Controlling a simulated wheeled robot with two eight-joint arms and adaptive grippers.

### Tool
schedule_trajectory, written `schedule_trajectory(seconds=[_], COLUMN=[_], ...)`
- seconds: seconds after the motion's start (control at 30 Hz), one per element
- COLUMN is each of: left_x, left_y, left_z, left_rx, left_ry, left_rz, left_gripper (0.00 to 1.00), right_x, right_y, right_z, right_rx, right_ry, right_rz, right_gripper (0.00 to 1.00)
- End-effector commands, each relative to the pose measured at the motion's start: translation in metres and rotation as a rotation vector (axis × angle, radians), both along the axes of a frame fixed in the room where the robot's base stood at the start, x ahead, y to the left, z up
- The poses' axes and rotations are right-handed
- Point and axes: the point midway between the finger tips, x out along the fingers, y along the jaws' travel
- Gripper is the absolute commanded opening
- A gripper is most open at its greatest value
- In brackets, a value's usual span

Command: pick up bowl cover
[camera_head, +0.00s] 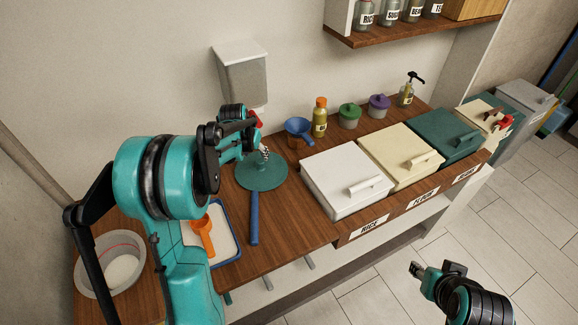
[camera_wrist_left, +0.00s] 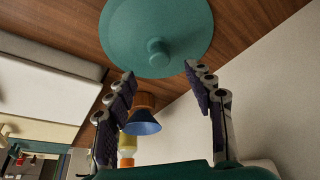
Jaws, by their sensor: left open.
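The bowl cover is a round teal lid (camera_head: 262,179) with a small knob, lying on the wooden counter in the head view. In the left wrist view the lid (camera_wrist_left: 185,28) fills the top middle, with its knob facing the gripper. My left gripper (camera_head: 262,145) is above the far part of the lid and partly hides it. In the left wrist view its two fingers (camera_wrist_left: 160,85) are spread apart with nothing between them, and the knob lies just beyond the tips. My right gripper (camera_head: 432,268) is at the lower right, away from the counter; its jaw state is unclear.
A blue-handled tool (camera_head: 254,218) lies against the lid's near side. A tray (camera_head: 228,225) with an orange scoop (camera_head: 203,235) and a grey bowl (camera_head: 85,262) are to the left. A white bin (camera_head: 340,180) stands right. A blue funnel (camera_head: 299,130) and jars stand behind.

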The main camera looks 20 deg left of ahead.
Motion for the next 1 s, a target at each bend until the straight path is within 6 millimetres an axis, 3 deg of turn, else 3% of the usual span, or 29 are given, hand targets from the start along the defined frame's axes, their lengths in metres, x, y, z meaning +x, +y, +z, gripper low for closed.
schedule_trajectory(seconds=[0.13, 0.47, 0.7, 0.97, 1.0], left_x=[0.006, 0.017, 0.029, 0.031, 0.031], left_y=[0.010, 0.011, 0.013, 0.013, 0.013], left_z=[-0.015, -0.047, -0.082, -0.084, -0.084], left_rx=[-0.002, -0.002, -0.001, -0.002, -0.002], left_ry=[0.007, 0.007, 0.006, 0.006, 0.006], left_rz=[0.004, 0.003, 0.002, 0.003, 0.003], left_gripper=[0.53, 0.53, 0.53, 0.53, 0.45], right_x=[0.000, 0.000, 0.000, 0.000, 0.000], right_y=[0.000, 0.000, 0.000, 0.000, 0.000], right_z=[-0.003, -0.017, -0.036, -0.035, -0.035], right_rx=[0.000, 0.000, 0.000, 0.000, 0.000], right_ry=[0.000, 0.000, 0.000, 0.000, 0.000], right_rz=[0.000, 0.000, 0.000, 0.000, 0.000], right_gripper=[0.40, 0.40, 0.40, 0.40, 0.40])
